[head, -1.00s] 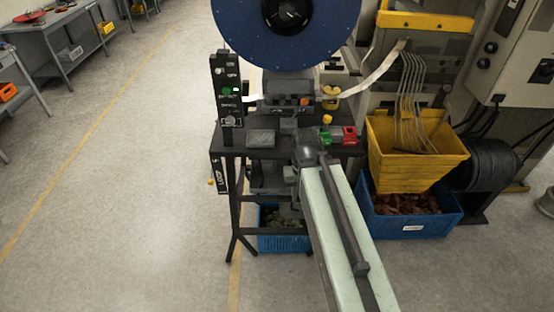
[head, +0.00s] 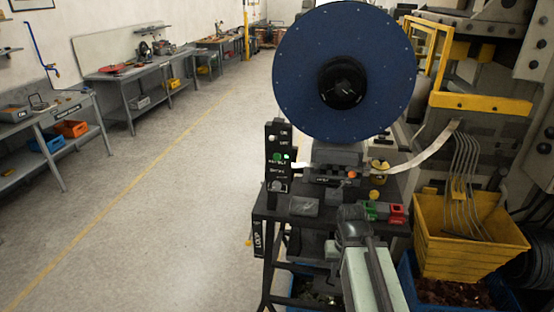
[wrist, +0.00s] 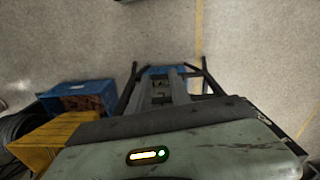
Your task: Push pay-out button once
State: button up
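The narrow black control panel (head: 278,160) stands upright at the left front corner of the dark machine table, below the blue reel. It carries ON and OFF marks at the top, a lit green button (head: 277,156) in the middle and a grey knob (head: 277,186) lower down. The other labels are too small to read surely, so I cannot tell which button is pay-out. The dark end of my arm (head: 352,222) is right of the panel and apart from it, over the table's front.
A large blue reel (head: 345,72) hangs over the table. Green (head: 371,209) and red (head: 397,212) blocks lie close to my arm's end. A yellow hopper (head: 465,235) stands at the right above a blue crate (head: 500,290). Open floor (head: 170,200) is at the left.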

grip_shut()
